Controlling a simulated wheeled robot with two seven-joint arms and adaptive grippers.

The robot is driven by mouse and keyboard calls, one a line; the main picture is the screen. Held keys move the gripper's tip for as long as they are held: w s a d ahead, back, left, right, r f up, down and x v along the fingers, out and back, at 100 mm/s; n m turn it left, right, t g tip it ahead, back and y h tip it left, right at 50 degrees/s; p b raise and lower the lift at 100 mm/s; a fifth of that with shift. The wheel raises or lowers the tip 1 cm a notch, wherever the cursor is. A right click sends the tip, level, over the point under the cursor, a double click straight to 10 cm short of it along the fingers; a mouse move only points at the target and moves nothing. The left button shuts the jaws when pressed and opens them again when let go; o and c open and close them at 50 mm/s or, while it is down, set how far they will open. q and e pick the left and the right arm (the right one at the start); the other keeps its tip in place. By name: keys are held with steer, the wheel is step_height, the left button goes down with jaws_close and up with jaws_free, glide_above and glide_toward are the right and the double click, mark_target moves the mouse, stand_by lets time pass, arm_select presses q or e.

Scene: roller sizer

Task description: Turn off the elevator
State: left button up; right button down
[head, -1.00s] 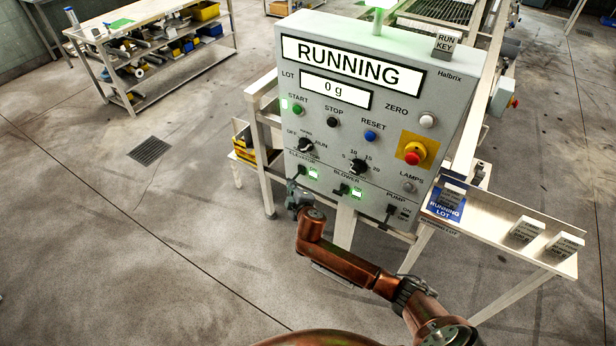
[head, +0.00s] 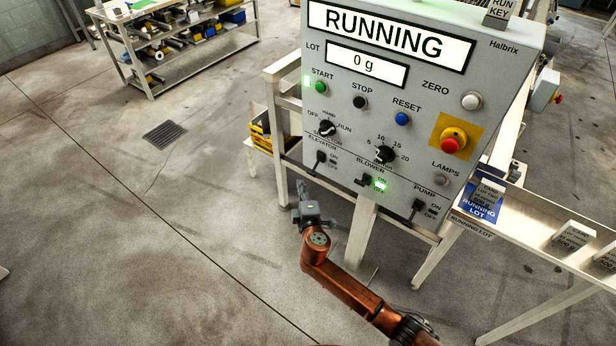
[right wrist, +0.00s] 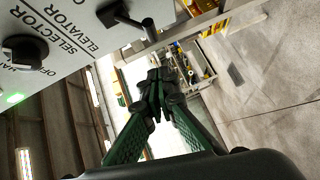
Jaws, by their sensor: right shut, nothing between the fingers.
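The elevator switch (head: 319,159) is a black lever at the lower left of the grey control panel (head: 470,60). Its ON mark shows no green light. In the right wrist view the lever (right wrist: 125,16) is at the top, beyond the fingertips and apart from them. My right gripper (head: 302,190) is shut and empty, just below the panel's lower left edge. Its green-padded fingers (right wrist: 157,82) meet in the right wrist view. The exact lever angle is hard to tell. My left gripper is not in view.
The blower switch (head: 367,180) has a lit green ON light. The pump switch (head: 417,206) and selector knob (head: 327,128) are nearby. The display (head: 388,34) reads RUNNING. A red emergency button (head: 451,143) is at the right. Open floor lies to the left.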

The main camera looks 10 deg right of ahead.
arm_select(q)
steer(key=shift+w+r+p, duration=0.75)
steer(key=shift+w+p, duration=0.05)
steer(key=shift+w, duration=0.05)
arm_select(e)
steer(key=s, duration=1)
steer(key=shift+s+a, duration=0.15)
steer(key=shift+s, duration=0.05)
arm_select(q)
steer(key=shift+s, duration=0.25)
arm_select(e)
steer(key=shift+f, duration=0.1)
